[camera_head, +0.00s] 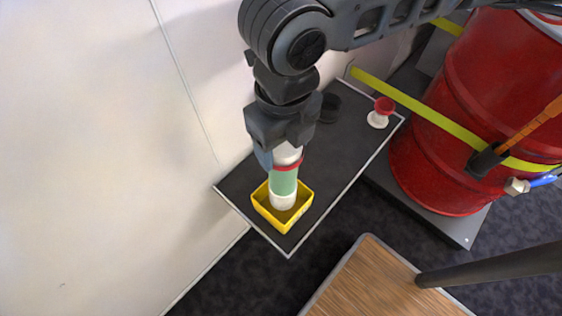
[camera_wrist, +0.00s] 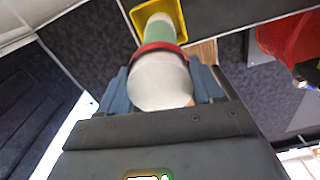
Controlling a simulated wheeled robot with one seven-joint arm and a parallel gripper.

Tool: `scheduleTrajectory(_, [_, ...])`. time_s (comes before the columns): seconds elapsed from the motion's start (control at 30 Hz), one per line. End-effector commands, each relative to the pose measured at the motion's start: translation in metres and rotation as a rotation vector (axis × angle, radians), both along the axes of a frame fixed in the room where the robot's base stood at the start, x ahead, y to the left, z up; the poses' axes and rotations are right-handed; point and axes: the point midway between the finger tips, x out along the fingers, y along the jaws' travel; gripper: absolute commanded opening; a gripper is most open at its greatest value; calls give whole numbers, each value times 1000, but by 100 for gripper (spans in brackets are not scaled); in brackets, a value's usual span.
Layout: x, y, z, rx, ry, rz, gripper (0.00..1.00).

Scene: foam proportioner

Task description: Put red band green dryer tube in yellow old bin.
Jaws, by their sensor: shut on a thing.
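The dryer tube (camera_head: 283,181) has a green body, a red band and white ends. My gripper (camera_head: 284,150) is shut on its upper white end, above the red band. The tube hangs nearly upright, its lower white end over or inside the yellow bin (camera_head: 260,206); I cannot tell whether it touches the bin floor. In the wrist view the tube (camera_wrist: 158,60) runs from between the fingers (camera_wrist: 163,88) toward the yellow bin (camera_wrist: 178,16). The bin stands on the near end of a dark shelf.
The dark shelf (camera_head: 345,135) also holds a red-and-white part (camera_head: 380,112) and a dark round part (camera_head: 330,107) at its far end. A white wall (camera_head: 100,150) is to the left. A red drum (camera_head: 480,100) with a yellow strap stands right. A wooden top (camera_head: 375,285) is in front.

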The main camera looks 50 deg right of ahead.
Motion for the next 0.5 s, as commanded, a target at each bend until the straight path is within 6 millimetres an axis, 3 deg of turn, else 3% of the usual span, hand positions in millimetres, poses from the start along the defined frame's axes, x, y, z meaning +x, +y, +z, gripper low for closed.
scheduleTrajectory(0.5, [0, 0, -51, 0, 0, -2, 0])
